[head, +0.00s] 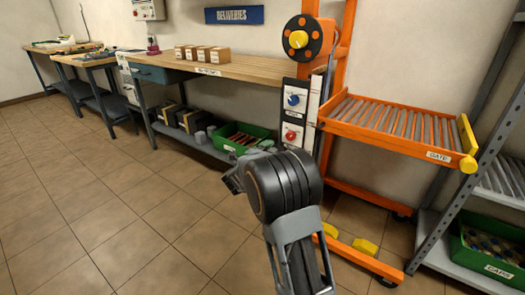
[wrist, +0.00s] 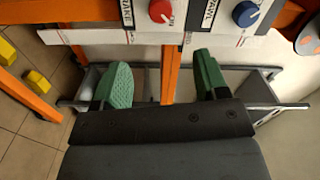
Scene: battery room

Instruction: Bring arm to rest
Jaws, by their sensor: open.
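My gripper (wrist: 162,68) shows in the wrist view with its two green fingers spread apart and nothing between them. In the head view my arm is folded in the lower middle, and my gripper (head: 232,180) is mostly hidden behind the dark wrist joint. It is above the floor, in front of the bench's lower shelf. A panel with a blue knob (head: 293,99) and a red knob (head: 292,135) stands just beyond the arm. The wrist view shows the red knob (wrist: 161,11) and the blue knob (wrist: 245,14) upside down, beyond the fingers and apart from them.
An orange frame with a roller tray (head: 395,125) stands at right, beside a grey rack with a green crate (head: 495,262). A wooden bench (head: 240,68) bearing several small boxes runs along the wall. The tiled floor (head: 100,215) at left is clear.

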